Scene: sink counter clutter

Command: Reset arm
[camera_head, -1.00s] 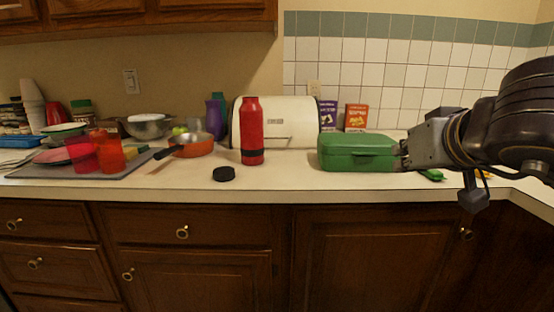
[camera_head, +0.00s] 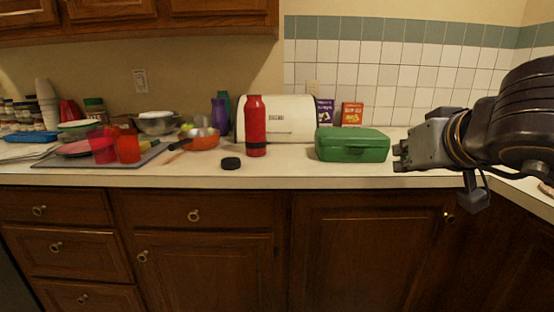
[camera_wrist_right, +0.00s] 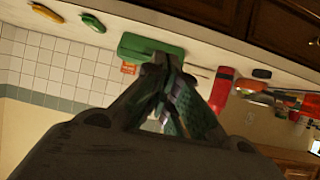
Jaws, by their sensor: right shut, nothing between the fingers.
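My right gripper (camera_head: 400,156) comes in from the right in the head view, in front of and just right of the green lunch box (camera_head: 352,145). Its fingers are together and hold nothing. In the right wrist view the closed fingers (camera_wrist_right: 162,72) show large in the middle, with the green box (camera_wrist_right: 150,47) behind them, partly hidden. My left gripper is not in view.
A red bottle (camera_head: 255,126) stands left of the box, with a black lid (camera_head: 230,163) before it. A white bread box (camera_head: 290,119) stands behind. A grey mat (camera_head: 70,161) bears red cups and a plate. An orange pan (camera_head: 201,140) sits beside it.

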